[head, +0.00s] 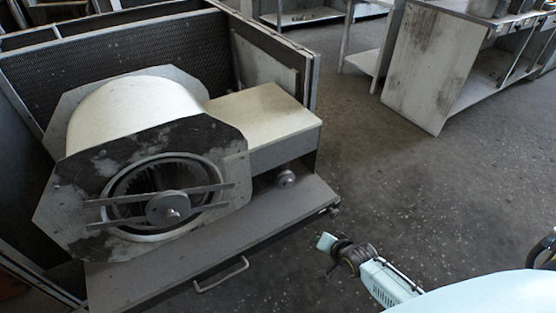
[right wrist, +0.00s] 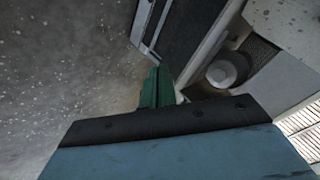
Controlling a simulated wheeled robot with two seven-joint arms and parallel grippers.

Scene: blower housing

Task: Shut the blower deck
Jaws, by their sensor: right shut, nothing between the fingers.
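The blower deck (head: 285,225) is a flat grey shelf that sticks out of the open cabinet at the left of the head view, with a wire handle (head: 222,275) on its front edge. The blower (head: 135,110), a pale drum with dark end plates and a round fan opening, stands on it. My right gripper (head: 328,243) is shut and empty, over the floor just right of the deck's front corner. In the right wrist view its green fingers (right wrist: 157,88) appear close to the deck's edge; I cannot tell whether they touch. My left gripper is not in view.
The cabinet (head: 315,75) has mesh walls behind and beside the blower. A pale box (head: 265,115) and a small round knob (head: 285,179) sit beside the drum. Worn metal benches (head: 435,70) stand at the back right. The floor (head: 430,190) between is clear.

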